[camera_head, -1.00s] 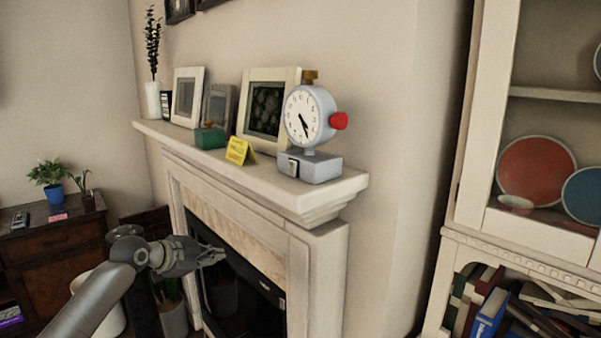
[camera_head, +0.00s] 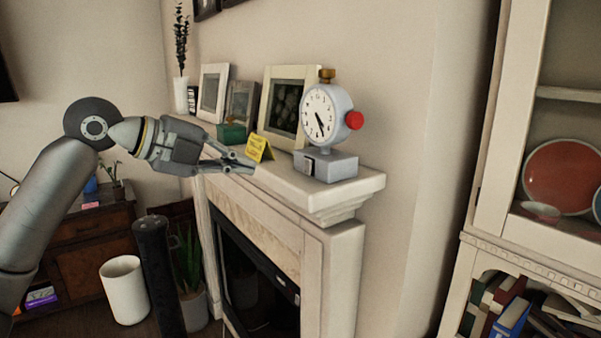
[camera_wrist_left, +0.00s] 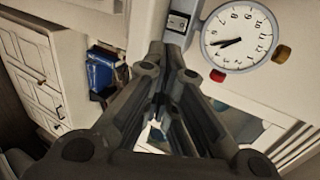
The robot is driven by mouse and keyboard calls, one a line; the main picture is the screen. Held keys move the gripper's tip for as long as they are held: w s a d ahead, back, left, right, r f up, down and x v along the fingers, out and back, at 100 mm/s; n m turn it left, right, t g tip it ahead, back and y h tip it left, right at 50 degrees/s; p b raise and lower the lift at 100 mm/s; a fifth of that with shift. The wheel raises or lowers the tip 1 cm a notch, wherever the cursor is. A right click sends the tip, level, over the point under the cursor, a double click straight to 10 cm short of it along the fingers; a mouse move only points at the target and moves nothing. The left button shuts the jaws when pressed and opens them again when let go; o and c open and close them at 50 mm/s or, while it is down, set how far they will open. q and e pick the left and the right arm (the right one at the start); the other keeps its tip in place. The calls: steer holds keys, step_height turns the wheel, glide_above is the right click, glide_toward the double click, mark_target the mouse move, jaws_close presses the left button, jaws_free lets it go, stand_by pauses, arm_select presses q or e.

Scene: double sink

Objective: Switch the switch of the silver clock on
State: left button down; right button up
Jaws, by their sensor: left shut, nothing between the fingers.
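The silver clock (camera_head: 327,116) stands upright near the right end of the mantel, with a white dial, a red knob (camera_head: 354,120) on its right side and a brass knob on top. Its box base (camera_head: 326,167) carries a small dark-framed switch (camera_head: 308,165) on the front. My left gripper (camera_head: 250,167) is shut and empty, left of the base at about switch height and apart from it. In the left wrist view the switch (camera_wrist_left: 178,22) shows just beyond the fingertips, beside the dial (camera_wrist_left: 240,38). My right gripper is not in view.
The mantel (camera_head: 340,192) also bears a yellow folded card (camera_head: 260,148), a green box (camera_head: 231,133) and several picture frames. A cabinet with plates and books (camera_head: 540,200) stands at the right. The space in front of the clock is clear.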

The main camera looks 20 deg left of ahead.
mark_target(307, 166)
arm_select(q)
steer(key=p+x, duration=0.2)
steer(key=x, duration=0.2)
steer(key=p+x, duration=0.2)
steer(key=x, duration=0.3)
steer(key=r+p+x, duration=0.1)
steer(key=x, duration=0.3)
steer(key=shift+w+d+f+p, duration=0.1)
steer(key=shift+w+d+p, duration=0.2)
steer(key=shift+w+p, duration=0.1)
steer(key=shift+w, duration=0.15)
steer(key=shift+f, duration=0.1)
